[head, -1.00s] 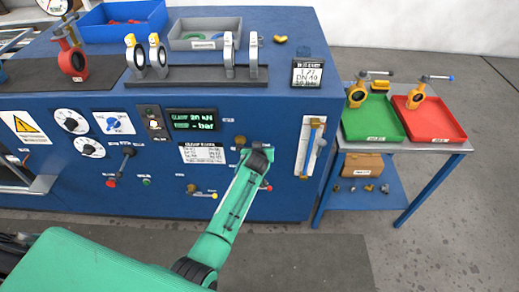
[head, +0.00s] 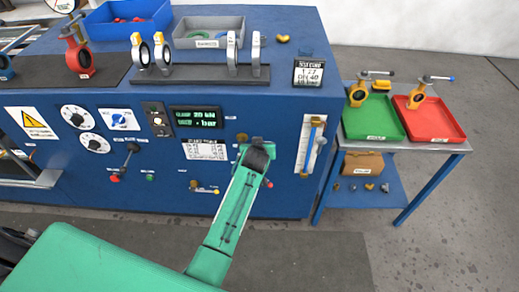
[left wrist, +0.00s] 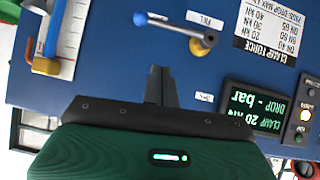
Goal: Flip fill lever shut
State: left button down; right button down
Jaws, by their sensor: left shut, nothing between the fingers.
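The fill lever shows in the left wrist view as a grey bar (left wrist: 175,27) with a brass hub (left wrist: 205,42) and a blue knob (left wrist: 140,18). The bar lies mostly sideways beside the FILL label (left wrist: 205,20); this view is upside down. In the head view only the brass hub (head: 242,137) shows, and my arm hides the rest. My left gripper (head: 258,143) is in front of the panel. Its fingers (left wrist: 160,85) are shut and empty, with a gap in the picture between them and the lever. My right gripper is out of view.
A sight tube with a scale (head: 312,145) is right of my left gripper. A red knob (head: 268,183) is just below it. A side table with a green tray (head: 375,134) and a red tray (head: 440,132) stands at right.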

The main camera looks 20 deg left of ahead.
pick_arm(q)
jog(key=shift+b+v, duration=0.35)
jog(key=shift+v, duration=1.65)
jog(key=shift+d, duration=0.1)
